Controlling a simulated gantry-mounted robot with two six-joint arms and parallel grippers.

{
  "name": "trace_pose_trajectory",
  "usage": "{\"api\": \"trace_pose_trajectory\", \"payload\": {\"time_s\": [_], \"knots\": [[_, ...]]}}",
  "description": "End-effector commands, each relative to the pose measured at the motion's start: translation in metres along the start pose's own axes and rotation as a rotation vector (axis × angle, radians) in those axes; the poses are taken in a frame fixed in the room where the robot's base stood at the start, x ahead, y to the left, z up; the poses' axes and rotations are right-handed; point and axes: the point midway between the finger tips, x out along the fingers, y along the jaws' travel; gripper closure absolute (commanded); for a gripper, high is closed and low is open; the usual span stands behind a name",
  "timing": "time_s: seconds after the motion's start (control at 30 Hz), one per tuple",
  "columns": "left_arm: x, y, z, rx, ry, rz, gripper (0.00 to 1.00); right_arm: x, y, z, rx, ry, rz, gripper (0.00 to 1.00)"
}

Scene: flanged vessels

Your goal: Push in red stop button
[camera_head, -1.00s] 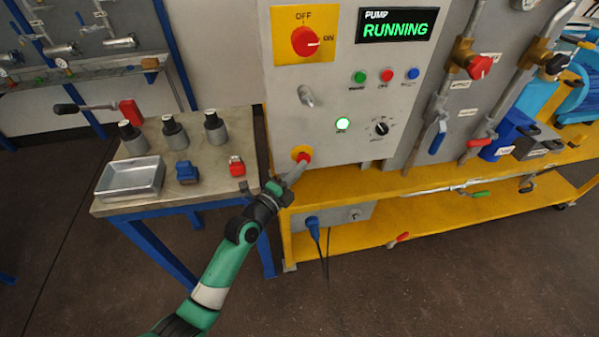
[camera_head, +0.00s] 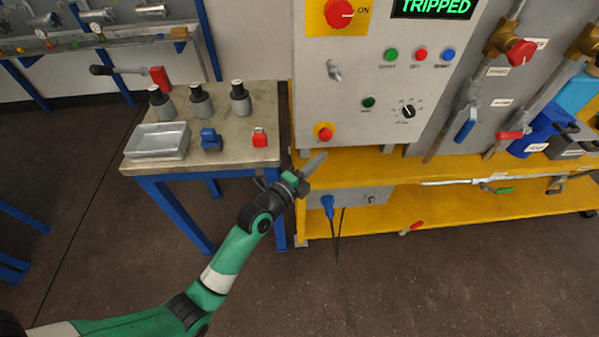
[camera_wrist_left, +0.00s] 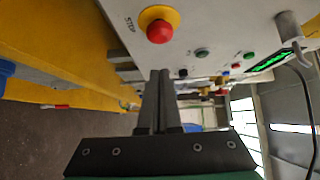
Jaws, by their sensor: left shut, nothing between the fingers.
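The red stop button (camera_head: 325,133) sits on a yellow round base at the lower left of the grey control panel (camera_head: 350,105). In the left wrist view the red button (camera_wrist_left: 159,31) shows at the top, with the word STOP beside it. My left gripper (camera_head: 322,156) is shut and empty, just below the button and apart from it. In the left wrist view its fingers (camera_wrist_left: 160,75) lie together, pointing toward the panel. The panel display (camera_head: 434,7) reads TRIPPED, and the lamp (camera_head: 368,102) below the left push-button is dark green. My right gripper is not in view.
A side table (camera_head: 130,166) at the left holds a metal tray (camera_head: 158,141), several grey bottles, a blue item (camera_head: 211,139) and a red padlock (camera_head: 260,137). The yellow bench (camera_head: 400,170) runs under the panel. Valve handles stand at the right. The floor in front is clear.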

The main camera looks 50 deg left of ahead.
Motion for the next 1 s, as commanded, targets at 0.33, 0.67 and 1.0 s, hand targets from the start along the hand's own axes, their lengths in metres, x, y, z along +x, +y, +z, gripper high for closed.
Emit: {"api": "trace_pose_trajectory", "payload": {"time_s": [0.33,0.67,1.0], "knots": [[-0.072,-0.001,0.0,-0.001,0.0,-0.001,1.0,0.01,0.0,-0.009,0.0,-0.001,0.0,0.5],[-0.082,-0.001,0.0,0.0,0.001,-0.004,1.0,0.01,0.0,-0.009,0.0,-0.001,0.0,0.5],[-0.081,-0.001,-0.001,0.0,0.002,-0.004,1.0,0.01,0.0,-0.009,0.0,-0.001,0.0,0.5]]}}
